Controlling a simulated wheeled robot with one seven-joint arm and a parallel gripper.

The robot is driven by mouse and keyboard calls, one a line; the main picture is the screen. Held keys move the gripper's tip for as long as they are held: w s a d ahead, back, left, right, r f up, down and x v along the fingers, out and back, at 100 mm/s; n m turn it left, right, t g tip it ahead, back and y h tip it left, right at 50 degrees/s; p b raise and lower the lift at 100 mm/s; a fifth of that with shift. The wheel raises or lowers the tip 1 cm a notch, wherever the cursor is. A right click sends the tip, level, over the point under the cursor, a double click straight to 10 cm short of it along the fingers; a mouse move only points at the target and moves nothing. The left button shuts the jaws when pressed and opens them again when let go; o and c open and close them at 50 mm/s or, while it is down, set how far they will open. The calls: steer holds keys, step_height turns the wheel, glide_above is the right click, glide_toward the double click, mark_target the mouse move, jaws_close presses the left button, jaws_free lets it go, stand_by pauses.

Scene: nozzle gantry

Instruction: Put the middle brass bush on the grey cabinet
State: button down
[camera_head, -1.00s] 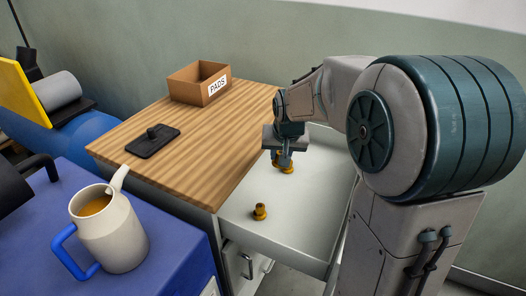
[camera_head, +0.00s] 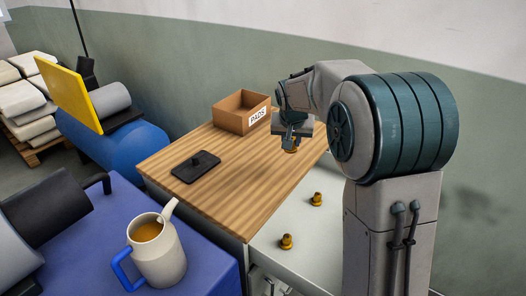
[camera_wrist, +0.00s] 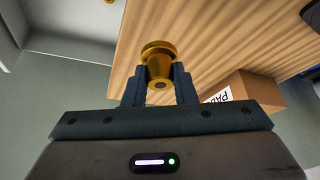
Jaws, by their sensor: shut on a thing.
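My gripper (camera_head: 291,142) is shut on a brass bush (camera_head: 291,151), held upright or nearly so. In the wrist view the same flanged bush (camera_wrist: 159,62) sits between the two dark fingers, with the wooden top behind it. The grey cabinet has a wooden top (camera_head: 235,195) and an open pale drawer (camera_head: 283,218) at its front. My gripper is over the right part of the wooden top, and the bush appears clear of it. Two more brass bushes stand in the drawer, one farther back (camera_head: 316,199) and one nearer (camera_head: 287,241).
A cardboard box marked PADS (camera_head: 239,115) stands on the wooden top close left of my gripper. A cream jug (camera_head: 160,255) stands on a blue surface (camera_head: 100,220) in front.

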steer(key=a+f, duration=0.1)
steer(key=a, duration=0.1)
steer(key=w+a+f, duration=0.1)
steer(key=a, duration=0.1)
steer(key=w+a+f+p, duration=0.1)
steer(key=a+f, duration=0.1)
steer(key=shift+w+a, duration=0.2)
steer(key=shift+a, duration=0.05)
steer(key=shift+f, duration=2)
steer(key=shift+f, duration=0.15)
steer(key=c, duration=1.2)
jaws_free()
